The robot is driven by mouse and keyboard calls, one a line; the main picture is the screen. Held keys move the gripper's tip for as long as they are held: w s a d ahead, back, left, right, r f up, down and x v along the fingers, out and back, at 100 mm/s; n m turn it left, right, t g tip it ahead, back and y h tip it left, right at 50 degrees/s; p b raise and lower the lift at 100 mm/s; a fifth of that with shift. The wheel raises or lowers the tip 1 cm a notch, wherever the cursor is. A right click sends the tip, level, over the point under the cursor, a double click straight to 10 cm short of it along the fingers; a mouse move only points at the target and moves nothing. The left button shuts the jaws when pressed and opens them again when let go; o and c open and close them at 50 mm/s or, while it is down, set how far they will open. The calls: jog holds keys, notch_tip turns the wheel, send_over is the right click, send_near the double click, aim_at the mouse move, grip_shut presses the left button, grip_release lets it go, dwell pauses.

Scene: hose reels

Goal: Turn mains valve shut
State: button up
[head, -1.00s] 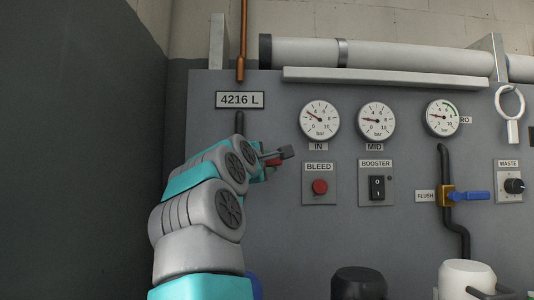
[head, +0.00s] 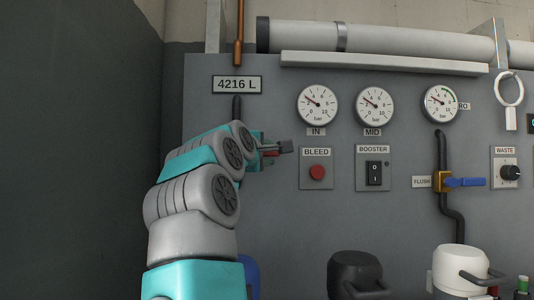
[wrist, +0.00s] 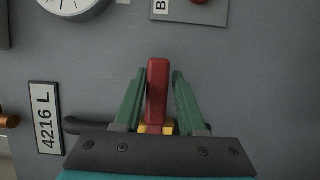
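The red lever handle (wrist: 158,90) of a valve stands between the two green fingers of my gripper (wrist: 159,76) in the wrist view. A thin strip of grey panel shows on each side of it, so the fingers look slightly apart from it. A brass valve body (wrist: 157,129) shows at its base, mostly hidden by my gripper. A dark pipe (wrist: 73,125) runs to it, and the lever lies across the pipe's line. In the head view my gripper (head: 285,147) is at the panel below the 4216 L sign (head: 237,85), with a bit of red (head: 270,153) beside it.
Right of my gripper are a BLEED button (head: 317,172), a BOOSTER switch (head: 375,172) and a blue FLUSH lever (head: 465,183). Pressure gauges (head: 375,105) sit above. A dark wall (head: 80,150) stands close on the left. Containers (head: 356,275) stand below.

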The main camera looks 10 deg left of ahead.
jog(key=shift+o, duration=1.4)
jog(key=shift+s, duration=0.1)
jog(key=s+a+b, duration=0.1)
jog(key=s+b, duration=0.1)
jog(key=s, duration=0.5)
jog(key=shift+s+a+b, duration=0.15)
jog(key=shift+s+b, duration=0.15)
